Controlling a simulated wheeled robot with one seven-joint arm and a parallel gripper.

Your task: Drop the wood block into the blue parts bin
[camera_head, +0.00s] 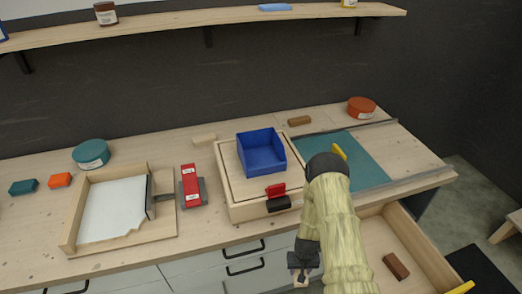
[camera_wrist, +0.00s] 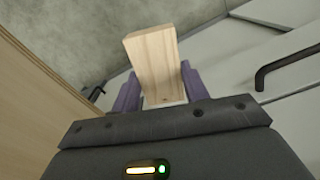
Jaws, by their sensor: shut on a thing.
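The pale wood block (camera_wrist: 155,60) stands up between the two purple fingers of my gripper (camera_wrist: 160,92) in the wrist view, and the fingers are shut on it. In the head view my gripper (camera_head: 302,270) hangs low in front of the drawer fronts, below the worktop edge, with only a bit of the block showing under it. The blue parts bin (camera_head: 262,160) is an open box standing on a raised wooden box on the worktop, up and left of my gripper. It looks empty.
The raised wooden box (camera_head: 236,212) has red and black clips at its front. An open drawer (camera_head: 372,236) on the right holds a brown block (camera_head: 396,266). A shelf (camera_head: 170,20) runs above.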

